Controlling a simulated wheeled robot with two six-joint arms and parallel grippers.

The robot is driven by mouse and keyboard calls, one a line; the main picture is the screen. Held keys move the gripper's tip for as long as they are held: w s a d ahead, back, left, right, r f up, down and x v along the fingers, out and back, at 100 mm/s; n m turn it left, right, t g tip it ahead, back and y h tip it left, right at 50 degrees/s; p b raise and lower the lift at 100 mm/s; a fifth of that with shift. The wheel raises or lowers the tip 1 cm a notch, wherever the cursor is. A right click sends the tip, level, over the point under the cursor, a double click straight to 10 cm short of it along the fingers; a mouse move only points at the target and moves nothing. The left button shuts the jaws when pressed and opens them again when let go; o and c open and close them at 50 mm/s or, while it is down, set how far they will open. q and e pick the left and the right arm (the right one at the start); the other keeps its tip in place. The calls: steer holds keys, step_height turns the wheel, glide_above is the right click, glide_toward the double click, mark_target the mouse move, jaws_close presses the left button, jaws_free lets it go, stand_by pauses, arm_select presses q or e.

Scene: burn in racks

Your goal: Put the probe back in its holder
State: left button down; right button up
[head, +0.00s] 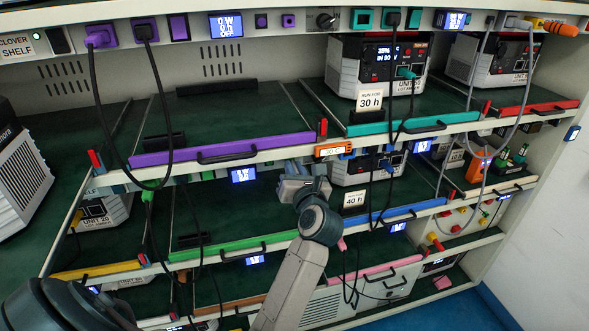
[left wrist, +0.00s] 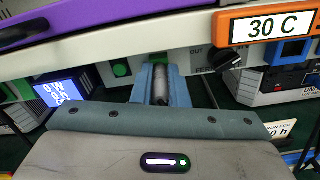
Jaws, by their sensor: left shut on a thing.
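My left gripper (head: 308,180) is at the front of the rack, just below the upper shelf edge. In the left wrist view its two blue fingers (left wrist: 160,84) are shut on a dark grey cylinder, which appears to be the probe (left wrist: 159,88); its far end is hard to make out. An orange display reading 30 C (left wrist: 268,24) is on the shelf edge above and to the right of the fingers; it also shows in the head view (head: 333,150). I cannot tell which part is the probe's holder. My right gripper is not in view.
A purple bar with a black handle (head: 222,149) runs along the upper shelf edge, left of the display. A green bar (head: 233,246) and a blue bar (head: 400,213) edge the shelf below. Black cables (head: 154,110) hang in front at left. A black knob (left wrist: 228,56) is right of the fingers.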

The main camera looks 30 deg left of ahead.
arm_select(q)
steer(key=shift+v, duration=0.8)
stand_by(0.8)
steer(key=shift+v, duration=0.95)
